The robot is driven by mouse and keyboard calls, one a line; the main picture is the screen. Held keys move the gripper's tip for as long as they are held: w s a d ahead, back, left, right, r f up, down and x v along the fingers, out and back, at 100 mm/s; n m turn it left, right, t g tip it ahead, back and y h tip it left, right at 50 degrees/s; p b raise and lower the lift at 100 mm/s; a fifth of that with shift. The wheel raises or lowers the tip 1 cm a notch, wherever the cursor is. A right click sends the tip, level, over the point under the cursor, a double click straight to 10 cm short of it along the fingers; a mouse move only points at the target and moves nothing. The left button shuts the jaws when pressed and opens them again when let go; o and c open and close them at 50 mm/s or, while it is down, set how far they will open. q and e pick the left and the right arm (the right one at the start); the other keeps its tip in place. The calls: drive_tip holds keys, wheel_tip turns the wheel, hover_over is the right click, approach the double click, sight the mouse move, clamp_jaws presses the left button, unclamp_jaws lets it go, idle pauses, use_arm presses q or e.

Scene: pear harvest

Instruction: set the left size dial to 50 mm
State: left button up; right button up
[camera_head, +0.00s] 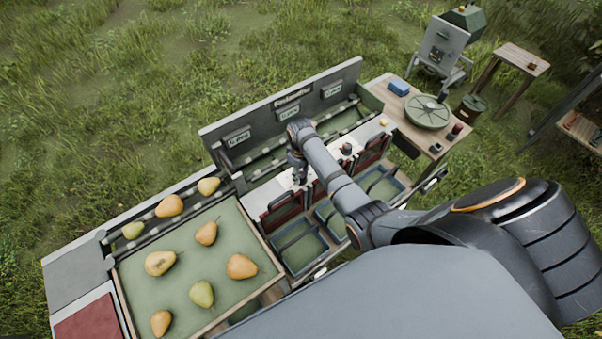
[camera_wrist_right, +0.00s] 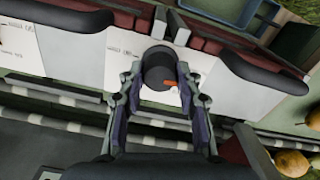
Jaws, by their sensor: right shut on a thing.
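The left size dial (camera_wrist_right: 159,68) is a dark round knob with an orange pointer mark, set on a white panel (camera_wrist_right: 75,50) with small printed scale marks. My right gripper (camera_wrist_right: 163,100) is shut on the knob, with one finger on each side. The orange mark lies at the knob's lower right in the wrist view. The printed numbers are too small to read. In the head view my right gripper (camera_head: 298,172) reaches down to the left end of the white panel and hides the knob. My left gripper is not in view.
Several pears lie on the green sorting tray (camera_head: 213,308) at the left. Red flaps (camera_head: 283,211) and blue-rimmed bins (camera_head: 299,250) stand below the panel. Another dial (camera_head: 346,149) sits farther right. A grey backboard (camera_head: 262,119) with displays rises behind. A side table (camera_head: 400,118) stands at right.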

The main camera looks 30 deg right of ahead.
sight(301, 174)
drive_tip(key=shift+w+r, duration=0.1)
idle(0.3)
drive_tip(key=o, duration=1.1)
drive_tip(key=shift+o, duration=0.2)
wheel_tip(301, 174, up, 12)
